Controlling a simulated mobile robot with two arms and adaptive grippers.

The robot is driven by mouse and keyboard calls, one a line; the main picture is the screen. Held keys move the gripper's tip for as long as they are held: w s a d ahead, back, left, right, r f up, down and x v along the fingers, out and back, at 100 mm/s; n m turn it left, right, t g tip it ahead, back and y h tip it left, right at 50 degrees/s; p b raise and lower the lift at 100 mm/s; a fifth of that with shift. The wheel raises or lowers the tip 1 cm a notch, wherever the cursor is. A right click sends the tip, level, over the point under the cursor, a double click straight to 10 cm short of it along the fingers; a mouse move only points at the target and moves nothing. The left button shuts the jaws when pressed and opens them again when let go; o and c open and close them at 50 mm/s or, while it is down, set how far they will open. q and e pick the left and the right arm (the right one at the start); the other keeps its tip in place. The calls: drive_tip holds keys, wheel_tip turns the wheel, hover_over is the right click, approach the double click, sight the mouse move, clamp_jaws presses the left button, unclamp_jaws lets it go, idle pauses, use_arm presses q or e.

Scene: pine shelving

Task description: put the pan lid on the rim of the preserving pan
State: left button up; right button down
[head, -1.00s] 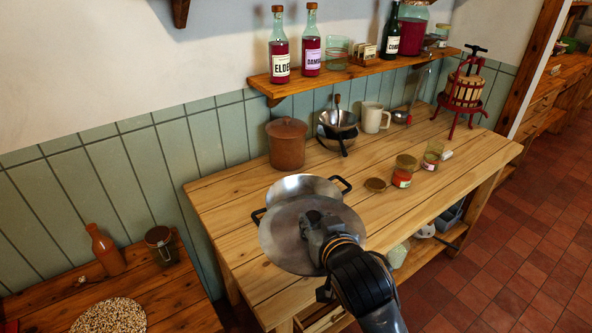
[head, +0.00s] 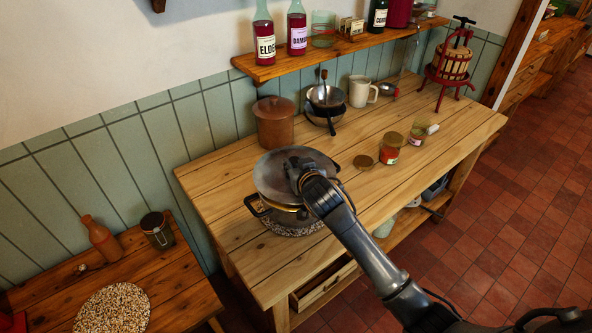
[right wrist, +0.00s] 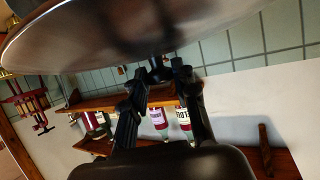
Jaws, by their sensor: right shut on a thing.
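The pan lid (head: 270,178), a round grey metal disc, lies over the preserving pan (head: 264,208) in the head view and hides nearly all of its opening. The pan stands on a speckled round mat (head: 292,229) near the table's front left; its dark side handle shows at the left. My right gripper (head: 297,172) is shut on the lid's knob from above. In the right wrist view the lid (right wrist: 130,35) spans the top, with the fingers (right wrist: 160,75) closed at its knob. I cannot tell whether lid and rim touch. My left gripper is not in view.
The bottle shelf (head: 300,62) overhangs the back. The table's right front is clear.

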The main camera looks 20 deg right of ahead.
drive_tip(key=shift+w+d+f, duration=0.1)
drive_tip(key=shift+w+f, duration=0.15)
drive_tip(key=shift+w, duration=0.05)
drive_tip(key=shift+w+f, duration=0.15)
wheel_tip(320, 180, down, 3)
drive_tip(key=shift+w+d+r+p, duration=0.1)
drive_tip(key=shift+w+p, duration=0.05)
drive_tip(key=shift+p, duration=0.55)
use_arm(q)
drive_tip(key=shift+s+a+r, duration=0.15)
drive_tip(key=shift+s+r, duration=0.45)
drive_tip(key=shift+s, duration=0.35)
use_arm(e)
drive_tip(key=shift+f, duration=0.4)
drive_tip(key=c, duration=1)
unclamp_jaws()
drive_tip(key=shift+f, duration=0.1)
drive_tip(key=shift+c, duration=0.2)
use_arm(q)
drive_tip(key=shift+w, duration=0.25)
